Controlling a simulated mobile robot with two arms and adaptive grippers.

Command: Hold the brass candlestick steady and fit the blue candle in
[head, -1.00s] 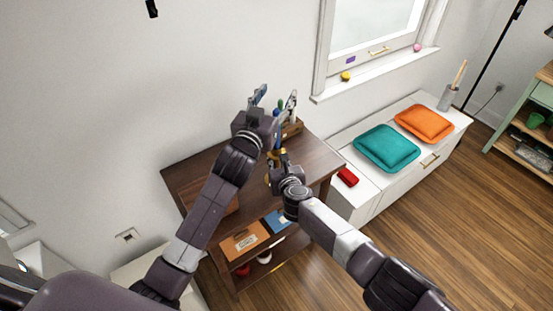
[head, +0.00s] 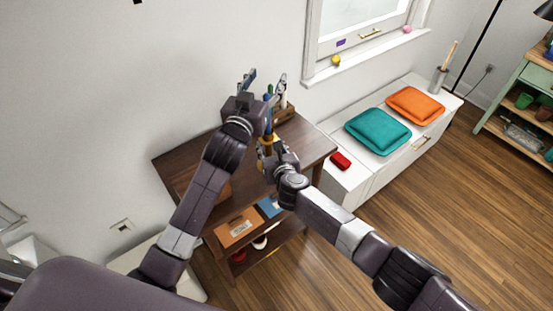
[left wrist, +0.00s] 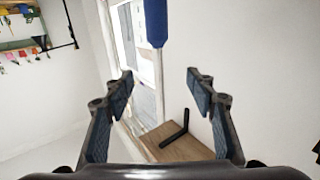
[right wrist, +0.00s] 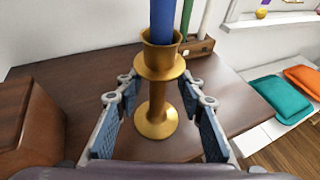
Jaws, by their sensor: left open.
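The brass candlestick (right wrist: 155,105) stands upright on the dark wooden table in the right wrist view. The blue candle (right wrist: 162,18) rises upright from its cup, with its lower end inside the rim; how deep it sits is hidden. My right gripper (right wrist: 157,80) is open, its fingers either side of the candlestick's stem with gaps showing. In the head view, the candlestick (head: 266,140) is partly hidden between my arms. My left gripper (head: 263,82) is open above it. In the left wrist view a blue object (left wrist: 155,22) shows beyond the open fingers; I cannot tell what it is.
A wooden holder (head: 284,113) with upright items stands at the back of the table (head: 315,148). A brown wooden block (right wrist: 28,125) is at the left. A white bench (head: 375,165) with teal (head: 378,132) and orange (head: 415,104) cushions stands at right.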

